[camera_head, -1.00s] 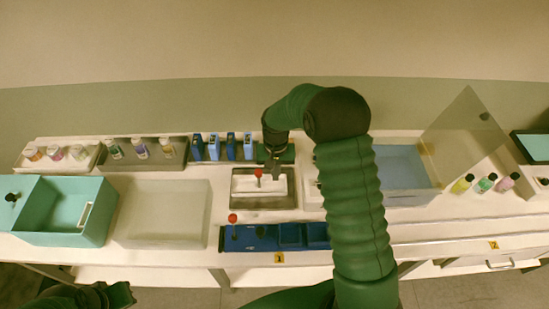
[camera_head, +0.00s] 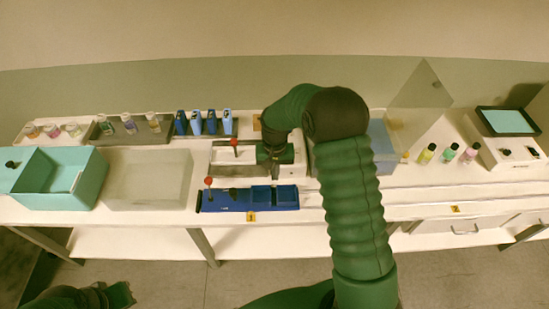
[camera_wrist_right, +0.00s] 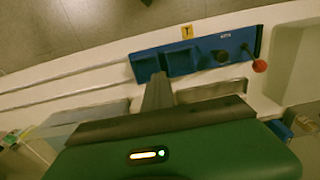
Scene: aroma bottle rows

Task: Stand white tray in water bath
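A white tray (camera_head: 82,139) with several small bottles stands at the back left in the head view. At the right, a basin with a blue interior (camera_head: 383,150) and a raised clear lid (camera_head: 421,92) may be the water bath; my right arm partly covers it. My right gripper (camera_head: 275,168) hangs at the right end of a shallow metal tray (camera_head: 218,170) that holds a white piece. In the wrist view one dark finger (camera_wrist_right: 157,92) shows; its grip is unclear. My left gripper (camera_head: 120,294) is at the bottom left, away from the bench.
A blue rack (camera_head: 225,201) with a red-knobbed stick lies in front of the metal tray. A clear bin (camera_head: 147,182) and teal box (camera_head: 88,182) stand left. Small bottles (camera_head: 448,153) and a white device (camera_head: 500,155) stand right. The front bench strip is clear.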

